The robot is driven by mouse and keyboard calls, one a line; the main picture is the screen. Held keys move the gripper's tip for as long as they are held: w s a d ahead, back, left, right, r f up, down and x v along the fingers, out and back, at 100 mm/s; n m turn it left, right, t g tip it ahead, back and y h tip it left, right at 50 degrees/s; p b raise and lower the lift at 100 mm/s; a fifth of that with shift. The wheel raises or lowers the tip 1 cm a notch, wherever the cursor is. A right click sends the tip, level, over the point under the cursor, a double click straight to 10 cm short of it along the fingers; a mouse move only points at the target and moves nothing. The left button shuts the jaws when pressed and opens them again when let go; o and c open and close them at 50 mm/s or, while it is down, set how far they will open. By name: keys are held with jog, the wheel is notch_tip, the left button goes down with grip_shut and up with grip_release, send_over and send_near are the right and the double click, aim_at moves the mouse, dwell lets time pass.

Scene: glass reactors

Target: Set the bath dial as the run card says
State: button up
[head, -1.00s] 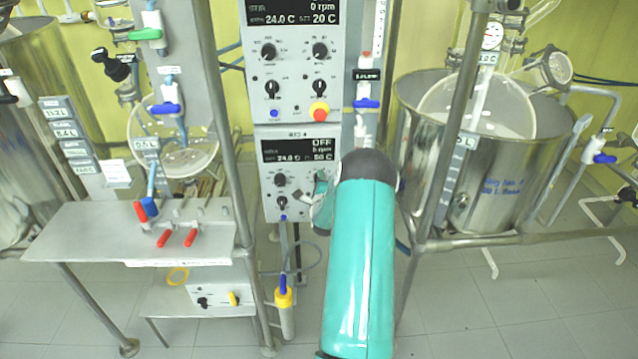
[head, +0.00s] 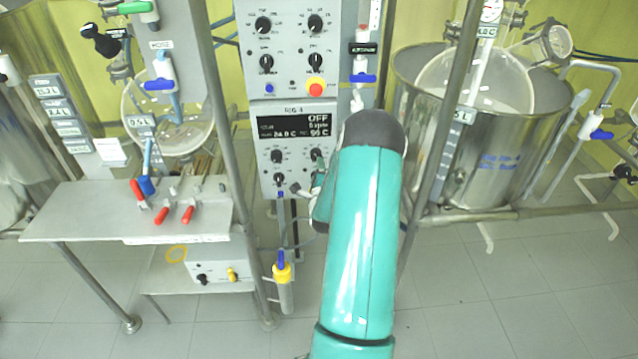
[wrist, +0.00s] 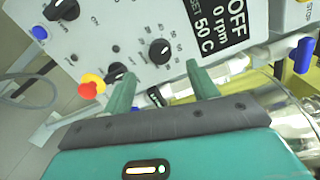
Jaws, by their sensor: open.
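The lower control panel (head: 266,185) stands left of my arm in the head view. Its display (head: 297,133) reads OFF, 0 rpm, 24.0 C and what looks like set 50 C. The right dial (head: 316,155) of its upper knob pair seems to be the bath dial. In the wrist view this black dial (wrist: 160,52) has a numbered scale, and the display (wrist: 218,25) beside it reads set 50 C. My gripper (wrist: 163,84) is open and empty, its fingers pointing at the panel just short of the dial. In the head view my arm mostly hides it. I cannot make out a run card.
Another black knob (wrist: 115,72) and a red-and-yellow button (wrist: 91,86) lie close to the left finger. An upper panel (head: 290,85), steel posts (head: 230,150) and a steel vessel (head: 500,165) surround the arm. The floor (head: 480,310) in front is clear.

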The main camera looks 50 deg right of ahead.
jog(key=v, duration=0.5)
jog(key=shift+s+a, duration=0.2)
jog(key=shift+a, duration=0.1)
